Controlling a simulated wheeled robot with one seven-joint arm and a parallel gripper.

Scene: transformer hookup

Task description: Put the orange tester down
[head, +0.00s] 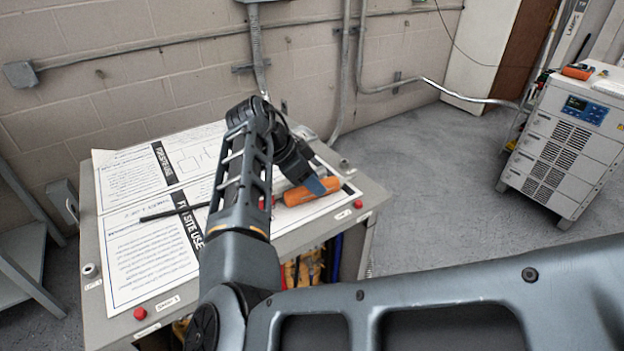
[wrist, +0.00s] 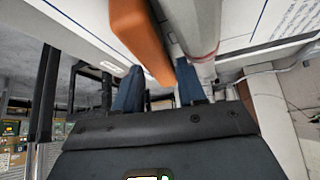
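The orange tester (head: 308,192) has a thick orange handle and what looks like a long dark rod running left over the printed sheets, partly hidden by my arm. It is low over the right side of the grey cabinet top (head: 358,190); I cannot tell whether it touches it. My gripper (head: 322,184) is at the handle. In the wrist view, the orange handle (wrist: 142,38) runs between the two blue fingers of my gripper (wrist: 158,78), which appear shut on it. A grey shaft with a red ring (wrist: 198,35) shows beside it.
Printed sheets (head: 140,245) cover much of the cabinet top. Red knobs (head: 140,313) sit on its front edge. A white wheeled unit (head: 565,140) with an orange item (head: 577,72) on top stands right. Conduits (head: 258,50) run along the wall. Grey floor (head: 430,170) lies open between.

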